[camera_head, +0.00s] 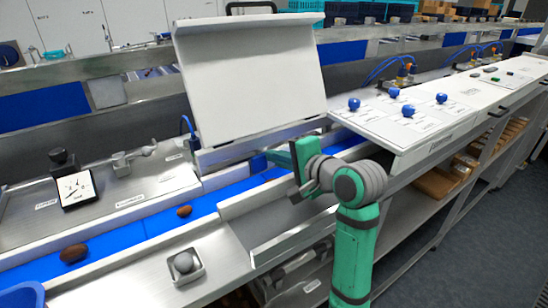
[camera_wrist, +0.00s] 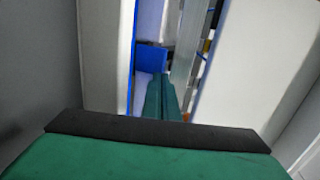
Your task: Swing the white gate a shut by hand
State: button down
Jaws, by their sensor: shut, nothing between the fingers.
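A large white panel (camera_head: 250,75) stands raised and tilted above the blue belt (camera_head: 135,232) in the head view. I read no label on it, so I cannot tell whether it is gate a. My gripper (camera_head: 274,157) is below the panel's lower right edge, reaching left over the belt line. A small blue plate (camera_head: 257,162) shows just beyond the fingertips. In the wrist view my green fingers (camera_wrist: 162,78) are together and empty, close to a blue plate (camera_wrist: 151,60); contact is unclear. Pale walls flank them on both sides.
Brown dates (camera_head: 74,253) (camera_head: 184,211) lie on the belt at left. A small square holder (camera_head: 184,265) with a grey ball sits on the front ledge. A dial gauge (camera_head: 76,189) stands at left. A white board with blue knobs (camera_head: 410,125) is at right.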

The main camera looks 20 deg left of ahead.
jog(key=shift+w+a, duration=0.25)
jog(key=shift+a, duration=0.1)
jog(key=shift+s+a+r, duration=0.1)
jog(key=shift+s+a, duration=0.05)
jog(key=shift+a, duration=0.05)
